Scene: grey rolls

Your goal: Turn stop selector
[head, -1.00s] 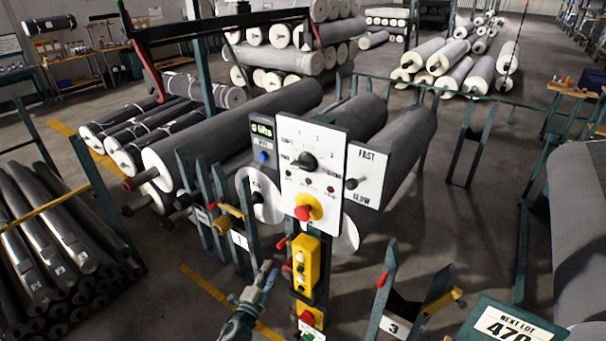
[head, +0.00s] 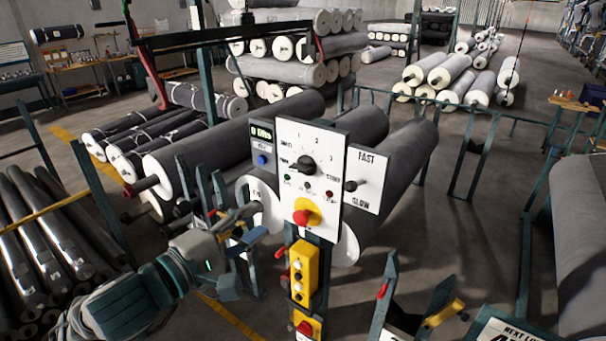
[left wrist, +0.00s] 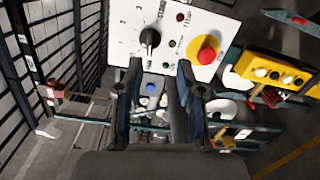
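The black selector knob (head: 303,165) sits on the upper half of a white control panel (head: 325,130) with 1, 2, 3 and small words around it. Its pointer appears to face left in the head view. The knob shows at the top of the left wrist view (left wrist: 150,40), beyond my fingertips. My left gripper (head: 256,221) is left of the panel and lower than the knob, apart from it. Its two fingers are spread with nothing between them in the left wrist view (left wrist: 158,70). My right gripper is not in view.
A red mushroom button on a yellow base (head: 305,214) is below the knob. A FAST/SLOW plate with a lever (head: 366,180) is at the right. A yellow button box (head: 303,272) hangs below. Large grey rolls (head: 225,140) lie behind; rack posts (head: 215,195) stand near my gripper.

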